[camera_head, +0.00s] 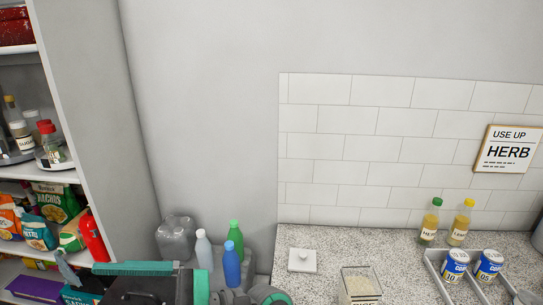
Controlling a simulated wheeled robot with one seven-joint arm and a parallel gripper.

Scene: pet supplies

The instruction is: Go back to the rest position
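Dark and teal parts of my own arm show along the bottom edge, left of the counter. A slanted grey-teal piece at their left end looks like a finger of my gripper (68,268). It is in front of the shelf's lower packages. The rest of the gripper is cut off or hard to make out, so its opening and anything in it cannot be told.
A shelf unit (88,110) with jars and packages stands at left. Several bottles, one of them blue (231,265), stand behind my arm.

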